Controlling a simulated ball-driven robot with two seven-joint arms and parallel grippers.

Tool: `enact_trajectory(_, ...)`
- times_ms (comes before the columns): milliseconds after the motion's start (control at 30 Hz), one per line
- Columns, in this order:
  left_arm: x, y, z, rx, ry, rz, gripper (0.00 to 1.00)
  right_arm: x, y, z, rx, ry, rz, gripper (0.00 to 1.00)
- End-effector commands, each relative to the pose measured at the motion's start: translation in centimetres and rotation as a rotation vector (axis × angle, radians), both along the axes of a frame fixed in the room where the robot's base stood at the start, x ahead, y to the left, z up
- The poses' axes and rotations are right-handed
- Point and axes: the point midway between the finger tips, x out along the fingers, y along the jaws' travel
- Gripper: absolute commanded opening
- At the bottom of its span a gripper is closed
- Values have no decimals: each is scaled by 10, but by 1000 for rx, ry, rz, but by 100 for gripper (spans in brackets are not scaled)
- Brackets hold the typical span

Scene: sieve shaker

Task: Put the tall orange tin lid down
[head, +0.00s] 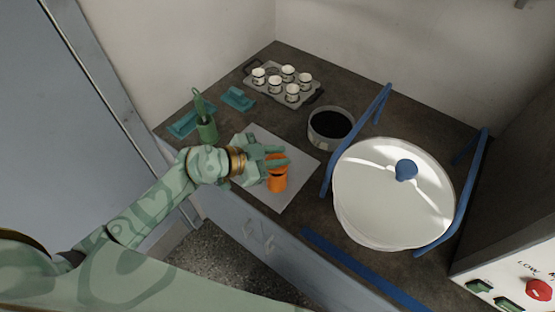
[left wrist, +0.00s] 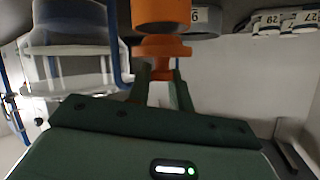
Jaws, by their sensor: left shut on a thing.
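My left gripper (head: 281,157) is shut on the knob of the orange lid (left wrist: 163,48); in the left wrist view its fingers (left wrist: 161,76) are on both sides of the knob. The orange tin (head: 278,183) stands on a grey mat (head: 294,196) in the head view, directly under the gripper. In the left wrist view the tin (left wrist: 162,12) lies just beyond the lid, close to it. I cannot tell whether lid and tin touch. The fingers partly hide the lid in the head view. My right gripper is not in view.
A dark-filled round sieve (head: 331,128) and a large white lidded drum (head: 385,215) between blue rails stand to the right. A tray (head: 248,86) of several small cups is at the back. A green cup (head: 207,131) and teal blocks (head: 238,98) are on the left. Bare mat surrounds the tin.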

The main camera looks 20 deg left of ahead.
Motion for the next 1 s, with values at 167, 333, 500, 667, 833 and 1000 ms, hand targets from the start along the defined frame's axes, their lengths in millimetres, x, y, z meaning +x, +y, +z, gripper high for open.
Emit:
enact_trajectory(167,0,0,-7,-1,-1,1,0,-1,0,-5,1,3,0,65)
enact_trajectory(333,0,0,-8,-1,-1,1,0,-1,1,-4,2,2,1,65)
enact_trajectory(500,0,0,-12,-1,-1,1,0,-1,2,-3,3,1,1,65)
enact_trajectory(667,0,0,-18,-1,0,1,0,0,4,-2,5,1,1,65)
enact_trajectory(833,0,0,-17,-1,-1,1,43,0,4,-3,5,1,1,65)
enact_trajectory(1000,0,0,-17,0,-2,0,43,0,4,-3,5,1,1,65)
